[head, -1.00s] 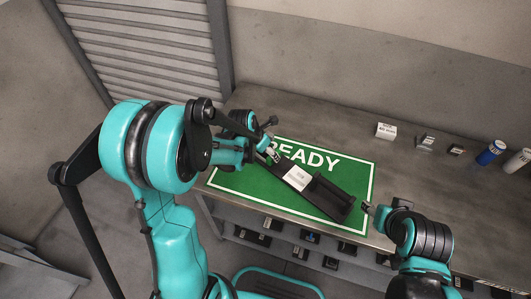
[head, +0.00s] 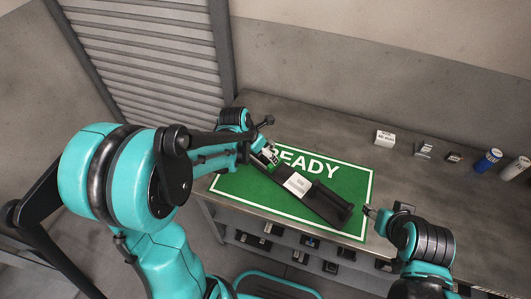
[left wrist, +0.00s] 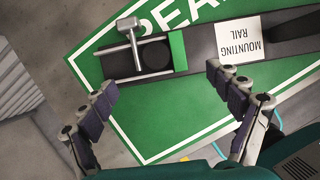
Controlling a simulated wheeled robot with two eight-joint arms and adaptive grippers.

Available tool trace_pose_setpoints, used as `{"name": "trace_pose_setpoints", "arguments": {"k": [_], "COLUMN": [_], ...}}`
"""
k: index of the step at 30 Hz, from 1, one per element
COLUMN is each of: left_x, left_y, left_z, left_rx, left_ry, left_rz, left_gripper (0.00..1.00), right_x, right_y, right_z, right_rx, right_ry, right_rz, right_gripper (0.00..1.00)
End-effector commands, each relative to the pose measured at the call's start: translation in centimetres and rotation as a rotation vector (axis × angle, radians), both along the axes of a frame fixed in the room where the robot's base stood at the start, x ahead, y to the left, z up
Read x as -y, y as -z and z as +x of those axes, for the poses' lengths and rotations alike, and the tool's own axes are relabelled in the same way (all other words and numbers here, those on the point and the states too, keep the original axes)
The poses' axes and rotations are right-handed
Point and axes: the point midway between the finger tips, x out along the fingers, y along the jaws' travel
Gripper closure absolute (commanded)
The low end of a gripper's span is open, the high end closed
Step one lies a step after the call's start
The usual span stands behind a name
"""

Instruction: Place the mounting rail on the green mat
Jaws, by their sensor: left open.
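The mounting rail (head: 325,203), long and dark with a white label (head: 297,184), lies diagonally on the green mat (head: 240,189) marked READY. In the left wrist view the rail (left wrist: 290,45) has a label reading MOUNTING RAIL; a green block and a silver T-shaped handle (left wrist: 130,32) show at its left end. My left gripper (head: 270,157) is over the rail's left end. Its fingers (left wrist: 165,85) are spread apart, with nothing between them. My right gripper (head: 369,211) is by the mat's right edge, apart from the rail; its jaw opening is too small to judge.
The mat lies on a grey bench (head: 400,185). A white labelled box (head: 385,138), small dark items, a blue can (head: 488,160) and a white can (head: 515,168) stand at the back right. A slatted shutter (head: 150,60) is at the left. Small parts sit on a shelf below.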

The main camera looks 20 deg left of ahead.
Motion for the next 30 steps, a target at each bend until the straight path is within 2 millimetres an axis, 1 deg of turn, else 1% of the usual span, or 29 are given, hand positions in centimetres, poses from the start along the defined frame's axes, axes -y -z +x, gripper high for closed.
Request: {"name": "trace_pose_setpoints", "arguments": {"k": [1, 4, 6, 11, 14, 17, 20, 21, 23, 24, 30], "left_x": [-0.2, -0.5, -0.6, -0.7, -0.5, -0.2, 0.3, 0.4, 0.6, 0.8, 1.1], "left_y": [-1.4, -3.0, -3.8, -4.9, -5.8, -7.3, -9.1, -9.6, -10.4, -10.9, -12.3], "left_z": [-0.4, -1.0, -1.3, -1.9, -2.7, -4.2, -6.3, -7.1, -8.4, -9.2, -13.1], "left_rx": [0.0, 0.0, 0.0, 0.007, 0.039, 0.098, 0.17, 0.195, 0.23, 0.252, 0.311], "left_ry": [-0.002, -0.001, 0.0, 0.024, 0.146, 0.387, 0.71, 0.844, 1.046, 1.179, 1.825], "left_rz": [0.0, 0.0, 0.0, 0.011, 0.069, 0.19, 0.358, 0.429, 0.54, 0.614, 0.988], "left_gripper": [0.1, 0.1, 0.1, 0.1, 0.1, 0.1, 0.1, 0.1, 0.1, 0.1, 0.1], "right_x": [0.0, 0.0, 0.0, 0.0, 0.0, 0.0, 0.0, 0.0, 0.0, 0.0, 0.0], "right_y": [-0.8, -1.4, -1.7, -2.0, -1.9, -1.9, -1.9, -1.9, -1.9, -1.9, -1.9], "right_z": [0.0, 0.0, 0.0, 0.0, 0.0, 0.0, 0.0, 0.0, 0.0, 0.0, 0.0], "right_rx": [0.0, 0.0, 0.0, 0.0, 0.0, 0.0, 0.0, 0.0, 0.0, 0.0, 0.0], "right_ry": [0.0, 0.0, 0.0, 0.0, 0.0, 0.0, 0.0, 0.0, 0.0, 0.0, 0.0], "right_rz": [0.0, 0.0, 0.0, 0.0, 0.0, 0.0, 0.0, 0.0, 0.0, 0.0, 0.0], "right_gripper": [0.5, 0.5, 0.5, 0.5, 0.5, 0.5, 0.5, 0.5, 0.5, 0.5, 0.5]}}
